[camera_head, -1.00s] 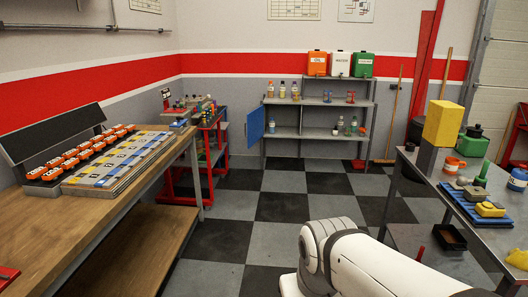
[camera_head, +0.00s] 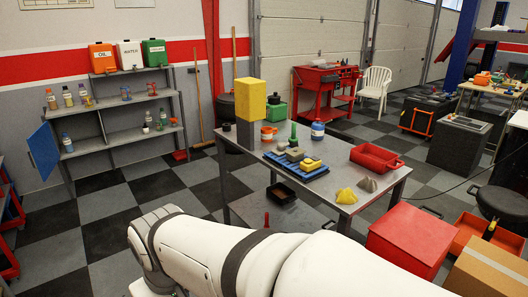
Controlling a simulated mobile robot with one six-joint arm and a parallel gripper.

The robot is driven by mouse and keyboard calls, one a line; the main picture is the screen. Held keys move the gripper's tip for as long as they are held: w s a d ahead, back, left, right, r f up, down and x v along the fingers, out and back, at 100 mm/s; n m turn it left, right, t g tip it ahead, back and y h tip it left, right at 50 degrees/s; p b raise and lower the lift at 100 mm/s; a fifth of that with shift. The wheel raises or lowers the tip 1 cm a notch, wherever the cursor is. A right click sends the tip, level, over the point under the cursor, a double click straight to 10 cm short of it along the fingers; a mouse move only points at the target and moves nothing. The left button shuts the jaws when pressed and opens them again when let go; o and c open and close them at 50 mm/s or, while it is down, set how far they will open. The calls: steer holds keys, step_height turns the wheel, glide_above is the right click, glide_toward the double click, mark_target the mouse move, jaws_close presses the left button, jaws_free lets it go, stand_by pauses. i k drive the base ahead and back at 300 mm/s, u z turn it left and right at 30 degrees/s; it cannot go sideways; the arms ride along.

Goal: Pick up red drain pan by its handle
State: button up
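A red pan (camera_head: 376,158) lies on the right part of the grey metal table (camera_head: 338,183). It is shallow and open-topped, and a small handle-like part shows at its right side. A second red-orange open container (camera_head: 484,236) sits low at the right, partly cut off by nearer things. I cannot tell for certain which of them is the drain pan. My white arm crosses the bottom of the view, well short of the pan on the table. My gripper is not visible.
On the table are a yellow block (camera_head: 250,98), a blue tray (camera_head: 297,172) with parts, and small yellow and grey pieces. A red box (camera_head: 410,240) and a cardboard box (camera_head: 488,268) stand at lower right. Checkered floor is clear left of the table.

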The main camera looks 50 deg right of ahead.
mark_target(381, 161)
steer(key=z, duration=3)
steer(key=i, duration=1.65)
